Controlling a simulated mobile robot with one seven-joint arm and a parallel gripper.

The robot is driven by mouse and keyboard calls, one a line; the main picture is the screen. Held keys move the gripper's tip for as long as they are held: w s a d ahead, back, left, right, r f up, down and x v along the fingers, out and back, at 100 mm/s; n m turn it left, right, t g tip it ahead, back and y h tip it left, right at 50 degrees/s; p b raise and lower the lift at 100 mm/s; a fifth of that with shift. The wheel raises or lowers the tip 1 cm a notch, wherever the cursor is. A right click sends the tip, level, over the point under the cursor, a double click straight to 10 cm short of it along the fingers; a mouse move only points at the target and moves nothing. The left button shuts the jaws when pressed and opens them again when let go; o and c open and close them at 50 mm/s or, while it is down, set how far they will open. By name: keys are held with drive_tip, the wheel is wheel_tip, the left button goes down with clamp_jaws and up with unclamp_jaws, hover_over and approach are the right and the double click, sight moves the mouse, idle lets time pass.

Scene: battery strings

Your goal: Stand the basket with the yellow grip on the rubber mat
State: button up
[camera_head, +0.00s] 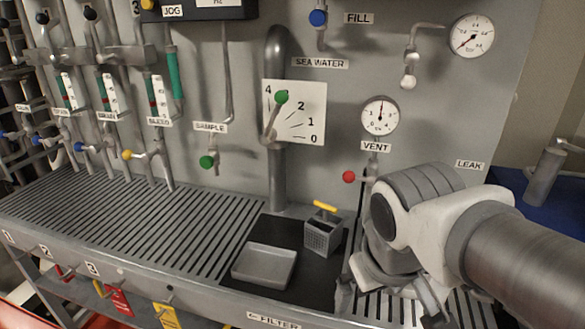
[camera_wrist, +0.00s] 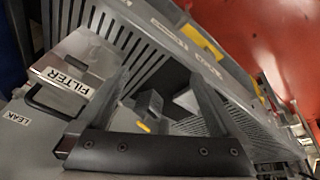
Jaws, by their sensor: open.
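The basket (camera_head: 321,238) is a grey perforated box with a yellow grip (camera_head: 325,206) on top. It stands upright at the back right of a dark area that looks like the rubber mat (camera_head: 313,278). In the wrist view the basket (camera_wrist: 148,104) shows small between my fingers, with its yellow grip (camera_wrist: 143,127). My gripper (camera_wrist: 160,76) is open and empty, with its fingers apart from the basket. In the head view it is to the right of the basket and partly hidden by my arm.
A shallow grey tray (camera_head: 264,265) lies on the dark area, left of the basket. A slatted bench top (camera_head: 140,225) extends left. Behind are a vertical pipe (camera_head: 277,185), a red-knobbed VENT valve (camera_head: 349,177) and gauges. A FILTER label (camera_wrist: 65,82) shows in the wrist view.

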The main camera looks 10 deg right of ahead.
drive_tip(key=r+m+t, duration=0.1)
drive_tip(key=a+r+y, duration=0.1)
drive_tip(key=shift+s+a+r+m+t, duration=0.15)
drive_tip(key=shift+s+r+m+t, duration=0.15)
drive_tip(key=shift+s+m+t, duration=0.1)
wheel_tip(320, 180, up, 12)
drive_tip(key=p, duration=1.1)
drive_tip(key=shift+f+p, duration=0.25)
drive_tip(key=shift+p, duration=0.05)
